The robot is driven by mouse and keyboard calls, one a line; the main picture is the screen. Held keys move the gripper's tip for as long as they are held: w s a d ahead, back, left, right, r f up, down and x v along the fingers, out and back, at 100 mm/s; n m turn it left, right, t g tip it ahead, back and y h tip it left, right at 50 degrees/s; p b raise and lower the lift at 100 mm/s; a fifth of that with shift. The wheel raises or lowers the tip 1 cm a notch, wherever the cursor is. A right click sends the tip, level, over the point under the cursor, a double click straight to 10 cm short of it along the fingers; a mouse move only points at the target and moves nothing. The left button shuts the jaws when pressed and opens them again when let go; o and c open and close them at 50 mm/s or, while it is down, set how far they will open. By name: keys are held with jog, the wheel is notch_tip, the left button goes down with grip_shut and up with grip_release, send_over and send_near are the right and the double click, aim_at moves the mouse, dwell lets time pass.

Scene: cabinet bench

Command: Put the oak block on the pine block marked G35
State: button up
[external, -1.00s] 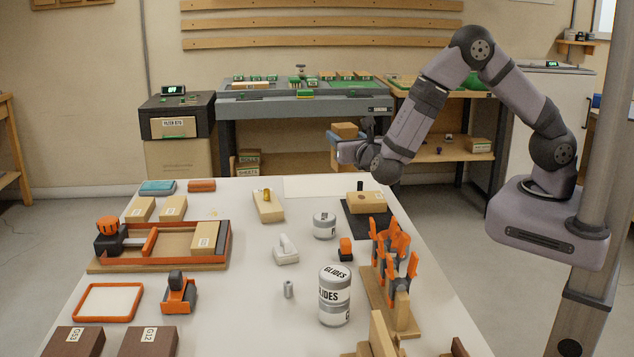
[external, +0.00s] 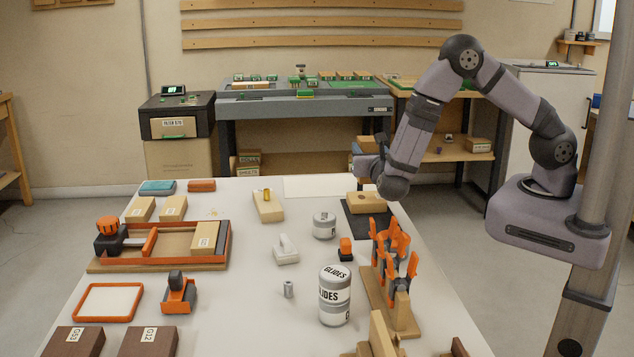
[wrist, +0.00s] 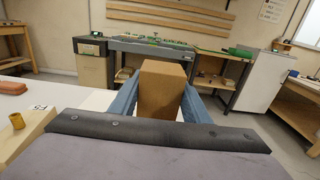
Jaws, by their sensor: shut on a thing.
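My gripper (wrist: 158,100) is shut on a plain tan-brown block, taken as the oak block (wrist: 161,90), between its blue fingers. Pale pine blocks with labels stand at the left (external: 140,209), (external: 173,208) and in a tray (external: 205,238). Another pale block (external: 268,206) carries a brass knob. I cannot read which one is marked G35.
An orange-edged tray (external: 160,257) is on the left. Dark blocks marked G53 (external: 74,342) and G12 (external: 148,342) are at the front. A white sheet (external: 325,187) lies clear at the back.

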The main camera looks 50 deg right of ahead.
aim_at(371, 144)
jog(key=shift+f, duration=2.3)
jog(key=shift+f, duration=0.1)
jog(key=o, duration=1.2)
jog(key=shift+o, duration=0.2)
jog(key=shift+a, duration=0.1)
jog(key=b+v, duration=0.1)
jog(key=v, duration=0.4)
notch_tip(371, 144, up, 7)
jog(key=shift+r, duration=0.1)
